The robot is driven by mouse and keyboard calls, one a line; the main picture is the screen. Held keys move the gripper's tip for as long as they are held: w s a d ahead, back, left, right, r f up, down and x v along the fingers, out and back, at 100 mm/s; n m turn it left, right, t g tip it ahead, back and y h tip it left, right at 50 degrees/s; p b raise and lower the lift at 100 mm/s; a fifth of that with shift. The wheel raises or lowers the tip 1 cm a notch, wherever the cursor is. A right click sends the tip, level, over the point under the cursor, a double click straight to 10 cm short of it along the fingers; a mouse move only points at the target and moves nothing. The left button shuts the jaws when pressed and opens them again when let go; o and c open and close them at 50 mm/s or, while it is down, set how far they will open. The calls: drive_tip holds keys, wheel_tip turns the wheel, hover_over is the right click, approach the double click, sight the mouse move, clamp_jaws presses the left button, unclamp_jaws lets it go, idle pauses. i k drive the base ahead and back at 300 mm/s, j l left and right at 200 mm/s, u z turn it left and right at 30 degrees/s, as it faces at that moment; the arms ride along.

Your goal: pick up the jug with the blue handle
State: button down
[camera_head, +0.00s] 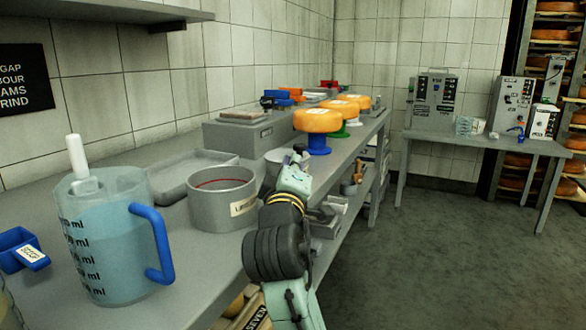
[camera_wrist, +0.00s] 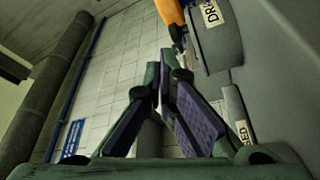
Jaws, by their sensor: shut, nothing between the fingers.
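The jug (camera_head: 105,245) stands upright on the grey bench at the lower left of the head view. It is clear, with a blue handle (camera_head: 154,243) on its right side, printed ml marks, bluish contents and a white rod sticking out of the top. My gripper (camera_wrist: 160,75) shows in the wrist view with its two dark-padded fingers closed together at the tips and nothing between them. In the head view my arm reaches up right of the jug, and its end is well apart from the jug. The jug is not in the wrist view.
A round grey tub (camera_head: 222,202) stands right of the jug, with a shallow grey tray (camera_head: 190,178) behind. A small blue labelled scoop (camera_head: 24,250) lies left. Orange cheese wheels (camera_head: 317,121) sit on stands farther along the bench (camera_head: 210,270). The floor (camera_head: 420,260) at right is clear.

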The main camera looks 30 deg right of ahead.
sight(115, 232)
drive_tip(key=k, duration=1)
